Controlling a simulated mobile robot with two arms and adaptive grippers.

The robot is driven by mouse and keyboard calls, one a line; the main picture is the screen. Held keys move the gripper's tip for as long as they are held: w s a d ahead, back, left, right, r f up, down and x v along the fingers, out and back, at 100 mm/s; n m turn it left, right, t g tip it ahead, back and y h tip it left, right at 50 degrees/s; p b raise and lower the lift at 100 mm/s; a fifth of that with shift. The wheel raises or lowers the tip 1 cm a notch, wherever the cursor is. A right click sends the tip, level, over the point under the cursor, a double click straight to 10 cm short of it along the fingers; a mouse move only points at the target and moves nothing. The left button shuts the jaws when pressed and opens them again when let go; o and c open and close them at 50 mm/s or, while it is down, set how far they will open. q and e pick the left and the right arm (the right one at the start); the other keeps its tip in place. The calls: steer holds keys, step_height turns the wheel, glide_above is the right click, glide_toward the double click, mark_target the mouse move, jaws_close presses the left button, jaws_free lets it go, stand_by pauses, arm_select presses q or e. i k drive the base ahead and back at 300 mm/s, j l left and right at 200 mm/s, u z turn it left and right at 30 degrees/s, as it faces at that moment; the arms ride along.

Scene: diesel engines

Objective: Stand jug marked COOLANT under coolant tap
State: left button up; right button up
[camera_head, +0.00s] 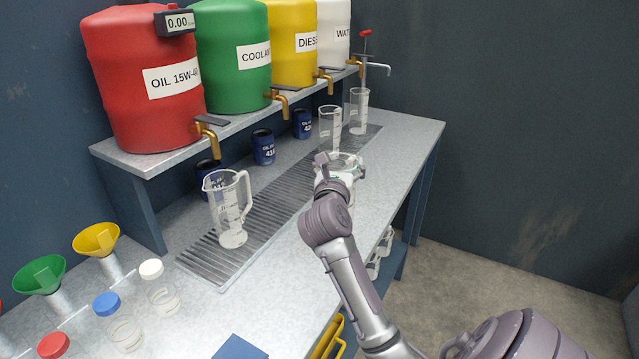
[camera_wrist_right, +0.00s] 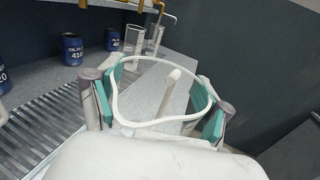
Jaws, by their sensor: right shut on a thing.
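My right gripper (camera_head: 340,168) is shut on a clear jug, with its teal pads on either side of the white-edged rim (camera_wrist_right: 150,124) in the right wrist view. The arm hides most of this jug in the head view, so its label and whether it touches the bench cannot be told. The green drum (camera_head: 232,58) labelled COOLANT stands on the shelf, with its brass coolant tap (camera_head: 279,99) at the front. The held jug is in front of and to the right of that tap. My left gripper is not in view.
Another clear jug (camera_head: 229,208) stands on the drain grate (camera_head: 210,259) near the oil tap (camera_head: 208,133). Two clear vessels (camera_head: 330,128) (camera_head: 358,112) stand farther back. Blue cans (camera_head: 263,147) line the shelf's underside. Funnels and capped bottles (camera_head: 158,289) fill the near left.

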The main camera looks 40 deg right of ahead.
mark_target(294, 186)
steer(key=l+u, duration=0.4)
steer(key=l, duration=0.5)
steer(key=k+l+u, duration=0.1)
steer(key=l+u, duration=0.25)
steer(key=l, duration=0.5)
steer(key=i+l, duration=0.25)
steer(key=l, duration=0.1)
